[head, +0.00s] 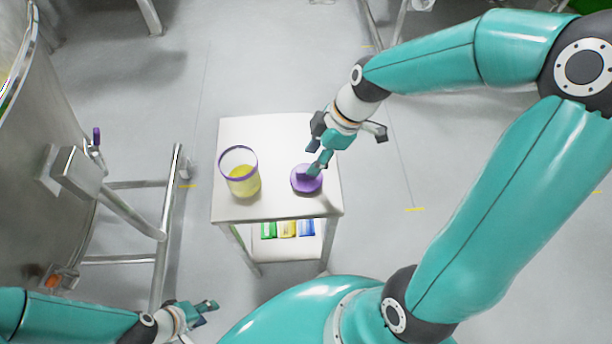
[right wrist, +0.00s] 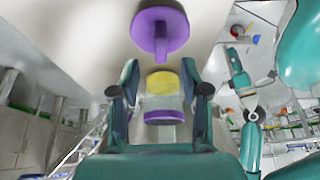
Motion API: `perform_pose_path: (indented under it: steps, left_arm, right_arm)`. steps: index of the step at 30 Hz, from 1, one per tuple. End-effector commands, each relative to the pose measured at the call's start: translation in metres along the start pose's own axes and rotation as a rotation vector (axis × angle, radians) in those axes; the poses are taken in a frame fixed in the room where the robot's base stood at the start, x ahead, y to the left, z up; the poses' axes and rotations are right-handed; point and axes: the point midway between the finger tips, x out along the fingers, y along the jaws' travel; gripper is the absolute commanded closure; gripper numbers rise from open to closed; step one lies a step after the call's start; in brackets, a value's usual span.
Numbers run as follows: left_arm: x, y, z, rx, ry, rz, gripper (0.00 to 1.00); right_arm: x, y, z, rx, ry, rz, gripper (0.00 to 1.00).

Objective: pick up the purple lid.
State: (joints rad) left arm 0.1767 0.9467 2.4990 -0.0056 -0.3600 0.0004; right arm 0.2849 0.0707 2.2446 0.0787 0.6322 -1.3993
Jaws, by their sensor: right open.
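The purple lid (head: 308,186) lies on the right part of a small white table in the head view. It is a round disc with an upright grip. My right gripper (head: 317,163) is right at the lid and hides part of it. In the right wrist view the lid (right wrist: 160,30) shows just past the fingertips, its grip pointing towards the gap between them. The right gripper (right wrist: 159,75) is open, with nothing clearly held. My left gripper (head: 207,311) is low at the left, away from the table; its fingers are too small to judge.
A clear container (head: 241,176) with a purple rim and yellow contents stands left of the lid on the white table (head: 265,130). Green, yellow and blue packets (head: 288,229) lie on the lower shelf. A large steel vessel (head: 40,120) with tube framing stands at the left.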

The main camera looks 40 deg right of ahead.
Motion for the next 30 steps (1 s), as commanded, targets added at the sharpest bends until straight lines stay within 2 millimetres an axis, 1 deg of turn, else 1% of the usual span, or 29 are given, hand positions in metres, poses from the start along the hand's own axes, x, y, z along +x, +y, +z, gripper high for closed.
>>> perform_pose_path:
  steps: [5,12,15,23,24,26,30]
  left_arm:
    - [0.002,-0.001,0.0,0.0,0.0,0.0,0.6]
    - [0.008,-0.003,0.0,0.0,0.0,0.0,0.6]
    - [0.009,-0.003,0.0,0.0,0.0,0.0,0.6]
    - [0.009,-0.003,0.0,0.0,0.0,0.0,0.6]
    - [0.009,-0.003,0.0,0.0,0.0,0.0,0.6]
    - [0.009,-0.003,0.0,0.0,0.0,0.0,0.6]
    - [0.009,-0.003,0.0,0.0,0.0,0.0,0.6]
  right_arm:
    - [0.011,-0.001,0.001,0.0,0.0,-0.002,0.54]
    - [0.044,-0.002,0.004,-0.002,-0.001,-0.004,0.54]
    - [0.053,-0.001,0.004,-0.001,-0.001,-0.002,0.54]
    - [0.056,-0.001,0.004,0.0,0.0,0.002,0.54]
    - [0.056,-0.001,0.004,0.0,0.0,0.001,0.57]
    - [0.056,-0.001,0.004,0.001,0.0,0.001,0.67]
    - [0.056,-0.001,0.004,0.001,-0.001,0.001,0.91]
